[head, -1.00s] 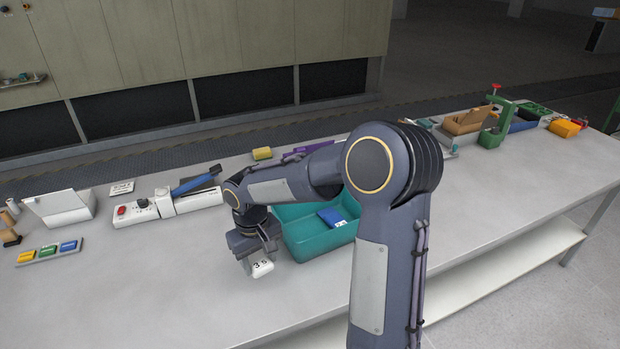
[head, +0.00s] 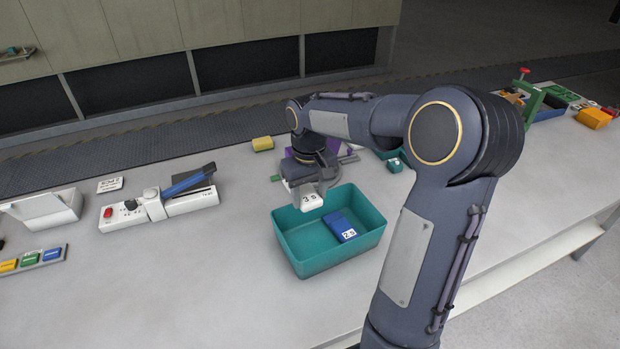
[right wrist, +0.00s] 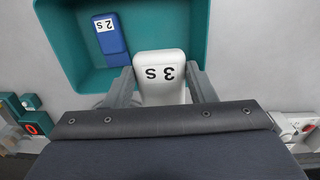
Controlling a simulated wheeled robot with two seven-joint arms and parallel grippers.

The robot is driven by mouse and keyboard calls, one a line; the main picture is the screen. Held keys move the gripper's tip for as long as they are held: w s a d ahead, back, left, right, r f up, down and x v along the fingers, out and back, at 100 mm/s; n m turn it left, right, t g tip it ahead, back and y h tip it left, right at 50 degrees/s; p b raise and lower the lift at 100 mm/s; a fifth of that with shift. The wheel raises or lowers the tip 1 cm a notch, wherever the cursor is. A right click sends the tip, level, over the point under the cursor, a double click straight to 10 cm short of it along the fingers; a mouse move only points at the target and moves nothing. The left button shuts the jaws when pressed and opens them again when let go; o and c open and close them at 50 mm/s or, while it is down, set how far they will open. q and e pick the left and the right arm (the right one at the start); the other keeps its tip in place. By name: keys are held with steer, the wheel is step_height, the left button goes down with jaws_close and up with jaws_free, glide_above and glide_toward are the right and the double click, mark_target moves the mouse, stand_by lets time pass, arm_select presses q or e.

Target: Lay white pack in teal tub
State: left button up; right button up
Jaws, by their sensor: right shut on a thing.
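The white pack (head: 311,200), marked "3 s", is held in my right gripper (head: 305,188). In the right wrist view the white pack (right wrist: 160,78) sits between the two fingers (right wrist: 163,88). The teal tub (head: 317,270) stands on the table; the pack is over or just at its far left rim, and I cannot tell how high above it. In the right wrist view the pack overlaps the edge of the tub (right wrist: 190,30). A blue pack (head: 341,227) marked "2 s" lies inside the tub. My left gripper is not in view.
A white device with a blue lever (head: 188,186) stands left of the tub. A yellow block (head: 263,144) lies behind. Small teal items (head: 396,165) lie right of the gripper.

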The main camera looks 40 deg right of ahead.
mark_target(309, 198)
steer(key=shift+f, duration=0.25)
steer(key=shift+s+a+f+b, duration=0.2)
steer(key=shift+f+b, duration=0.25)
steer(key=shift+b, duration=0.25)
step_height(309, 198, down, 2)
steer(key=shift+w+d+f+b, duration=0.1)
steer(key=shift+w+f+b, duration=0.05)
steer(key=shift+b, duration=0.75)
steer(key=shift+f+b, duration=0.5)
steer(key=shift+f, duration=0.05)
steer(key=shift+f+b, duration=1.4)
steer(key=shift+f, duration=0.6)
step_height(309, 198, down, 2)
steer(key=shift+f+b, duration=0.1)
steer(key=shift+b, duration=0.65)
steer(key=c, duration=0.5)
steer(key=shift+f+b, duration=1.15)
steer(key=shift+f, duration=0.5)
steer(key=shift+f+b, duration=0.35)
steer(key=shift+f, duration=0.15)
steer(key=shift+c, duration=0.2)
